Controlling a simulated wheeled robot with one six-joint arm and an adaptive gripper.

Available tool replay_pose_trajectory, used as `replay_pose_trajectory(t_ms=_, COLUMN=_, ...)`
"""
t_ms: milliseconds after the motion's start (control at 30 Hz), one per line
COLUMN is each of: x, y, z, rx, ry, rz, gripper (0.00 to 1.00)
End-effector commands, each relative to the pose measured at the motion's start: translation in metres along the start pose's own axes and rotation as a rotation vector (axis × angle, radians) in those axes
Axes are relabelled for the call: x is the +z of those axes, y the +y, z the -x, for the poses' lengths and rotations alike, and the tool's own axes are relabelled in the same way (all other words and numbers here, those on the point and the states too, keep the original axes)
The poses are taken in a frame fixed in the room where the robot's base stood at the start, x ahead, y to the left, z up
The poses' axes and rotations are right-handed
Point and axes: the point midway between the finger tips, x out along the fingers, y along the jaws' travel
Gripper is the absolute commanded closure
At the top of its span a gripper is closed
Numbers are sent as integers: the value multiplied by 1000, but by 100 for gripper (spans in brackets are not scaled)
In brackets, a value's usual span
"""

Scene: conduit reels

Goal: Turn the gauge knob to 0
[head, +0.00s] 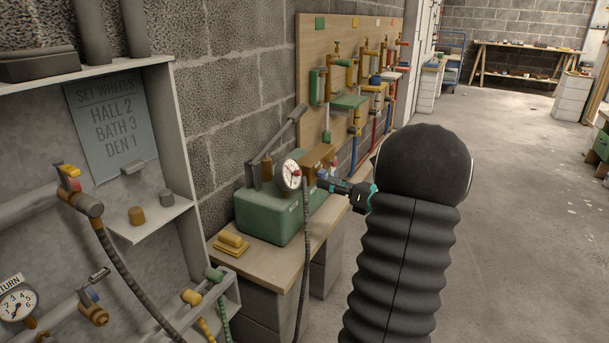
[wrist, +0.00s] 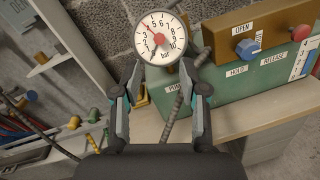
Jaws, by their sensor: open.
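The gauge (head: 290,175) has a round white dial and stands above the green pump box (head: 262,214) on the bench. In the wrist view the gauge (wrist: 159,55) shows a scale marked in bar, with a red hub (wrist: 159,38) at its middle. Its thin pointer seems to lean to the upper left; the exact reading is too small to tell. My gripper (wrist: 161,78) is open and empty, its fingers left and right of the space just below the dial. In the head view my gripper (head: 328,181) is right of the gauge, apart from it.
A dark hose (wrist: 176,112) hangs below the gauge between my fingers. A brass-coloured block (wrist: 262,30) with a blue knob (wrist: 245,47) and a red knob (wrist: 300,32) is to the right. A grey wall cabinet (head: 165,180) stands left. Floor on the right is free.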

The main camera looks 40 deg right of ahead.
Motion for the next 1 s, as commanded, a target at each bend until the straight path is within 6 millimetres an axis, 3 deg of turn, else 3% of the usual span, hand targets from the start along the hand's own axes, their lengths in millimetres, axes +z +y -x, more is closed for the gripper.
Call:
replay_pose_trajectory(t_ms=200, x=-1, y=1, z=-43, rx=4, ry=3, rz=0, gripper=57)
replay_pose_trajectory(t_ms=400, x=0, y=1, z=-71, rx=2, ry=2, rz=1, gripper=57)
replay_pose_trajectory(t_ms=600, x=-1, y=1, z=-84, rx=1, ry=3, rz=0, gripper=57)
replay_pose_trajectory(t_ms=900, x=-1, y=1, z=-86, rx=1, ry=2, rz=1, gripper=57)
replay_pose_trajectory(t_ms=1000, x=-1, y=1, z=-86, rx=1, ry=2, rz=1, gripper=80)
